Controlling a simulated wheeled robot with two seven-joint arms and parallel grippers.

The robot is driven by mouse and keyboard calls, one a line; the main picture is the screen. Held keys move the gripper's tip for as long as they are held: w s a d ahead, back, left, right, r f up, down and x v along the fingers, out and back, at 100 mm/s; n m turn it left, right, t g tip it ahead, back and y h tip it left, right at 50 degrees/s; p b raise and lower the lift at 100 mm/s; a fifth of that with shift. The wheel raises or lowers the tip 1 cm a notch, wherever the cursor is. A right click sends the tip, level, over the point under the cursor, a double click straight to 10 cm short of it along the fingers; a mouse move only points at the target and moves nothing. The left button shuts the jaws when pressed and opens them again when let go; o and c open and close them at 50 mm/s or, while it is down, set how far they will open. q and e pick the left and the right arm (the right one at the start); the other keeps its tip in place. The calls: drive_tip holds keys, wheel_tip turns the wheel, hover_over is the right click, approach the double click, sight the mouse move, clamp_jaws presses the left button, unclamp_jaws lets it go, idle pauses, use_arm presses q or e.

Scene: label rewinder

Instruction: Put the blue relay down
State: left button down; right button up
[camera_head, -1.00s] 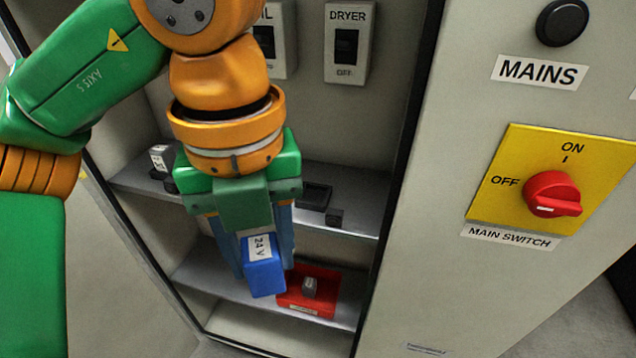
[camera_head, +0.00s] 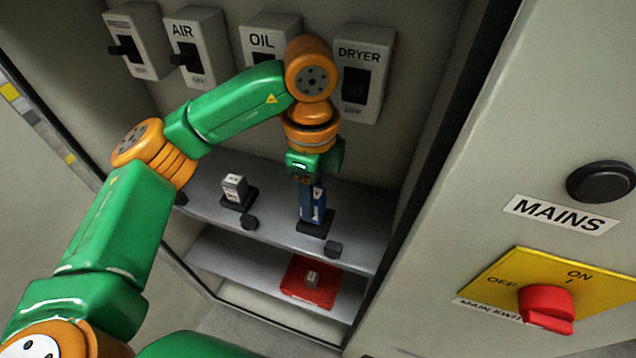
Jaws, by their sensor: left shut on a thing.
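The blue relay (camera_head: 316,213) is upright at the black socket (camera_head: 313,229) on the right part of the upper shelf. Whether it is fully seated in the socket I cannot tell. My left gripper (camera_head: 312,197) points down over the relay and is shut on it, with its fingers around the relay's upper part. My right gripper is not in view.
A white relay (camera_head: 234,187) stands in another socket to the left on the upper shelf (camera_head: 275,229). A red tray (camera_head: 309,284) holding a grey piece is on the lower shelf. Switches (camera_head: 358,85) line the back wall.

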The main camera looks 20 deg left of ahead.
sight(316, 194)
use_arm(q)
drive_tip(key=shift+w+a+f, duration=0.1)
drive_tip(key=shift+w+f, duration=0.95)
drive_tip(key=shift+f, duration=0.15)
wheel_tip(316, 194, down, 3)
drive_tip(key=shift+f+p, duration=0.15)
drive_tip(key=shift+p, duration=0.9)
drive_tip(key=shift+w+f, duration=0.15)
drive_tip(key=shift+f, duration=0.1)
drive_tip(key=c, duration=0.8)
unclamp_jaws()
drive_tip(key=shift+f+b, duration=0.1)
drive_tip(key=shift+b, duration=0.2)
drive_tip(key=shift+c, duration=0.2)
drive_tip(key=o, duration=0.4)
drive_tip(key=shift+r, duration=0.2)
